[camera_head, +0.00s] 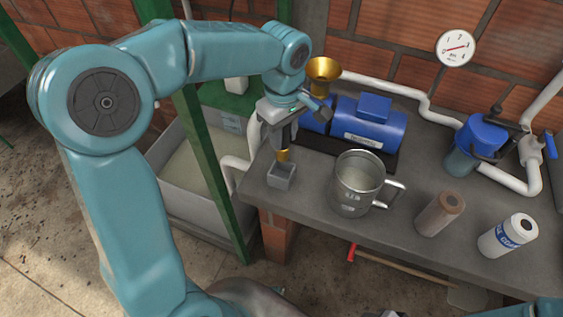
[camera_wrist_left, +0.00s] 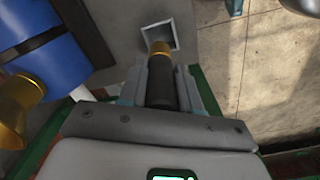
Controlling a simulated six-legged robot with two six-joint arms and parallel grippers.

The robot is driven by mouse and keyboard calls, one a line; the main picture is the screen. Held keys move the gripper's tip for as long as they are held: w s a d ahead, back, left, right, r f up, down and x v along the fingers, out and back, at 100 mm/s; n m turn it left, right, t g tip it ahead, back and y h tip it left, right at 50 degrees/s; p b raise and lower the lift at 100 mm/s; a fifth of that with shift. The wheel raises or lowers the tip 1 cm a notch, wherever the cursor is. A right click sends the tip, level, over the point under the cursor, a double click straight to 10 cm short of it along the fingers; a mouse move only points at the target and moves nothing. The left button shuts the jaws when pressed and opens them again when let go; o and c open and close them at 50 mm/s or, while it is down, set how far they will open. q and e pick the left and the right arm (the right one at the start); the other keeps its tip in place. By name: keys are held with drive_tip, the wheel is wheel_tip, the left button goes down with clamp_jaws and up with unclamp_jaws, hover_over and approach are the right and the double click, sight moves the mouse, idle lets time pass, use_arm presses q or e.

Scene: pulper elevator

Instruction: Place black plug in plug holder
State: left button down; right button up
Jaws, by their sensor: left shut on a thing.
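My left gripper (camera_head: 284,146) is shut on the black plug and points down over the near left part of the counter. In the left wrist view the plug (camera_wrist_left: 161,88) is a black cylinder with a gold tip, between the two fingers (camera_wrist_left: 162,85). In the head view the fingers mostly hide it, and the gold tip (camera_head: 283,155) shows below them. The plug holder (camera_head: 281,181) is a small grey square open box on the counter. The tip is at the holder's opening; I cannot tell whether it has entered. My right gripper is not visible.
A steel mug (camera_head: 357,184) stands right of the holder. A blue motor (camera_head: 368,128) and brass funnel (camera_head: 324,72) are behind. The counter (camera_head: 310,203) ends just left of the holder.

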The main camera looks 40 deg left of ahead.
sight(282, 160)
use_arm(q)
wheel_tip(282, 160, down, 9)
drive_tip(key=shift+f, duration=0.1)
drive_tip(key=shift+s, duration=0.1)
drive_tip(key=shift+b, duration=0.3)
drive_tip(key=c, duration=1.2)
unclamp_jaws()
drive_tip(key=shift+f, duration=0.1)
drive_tip(key=o, duration=0.4)
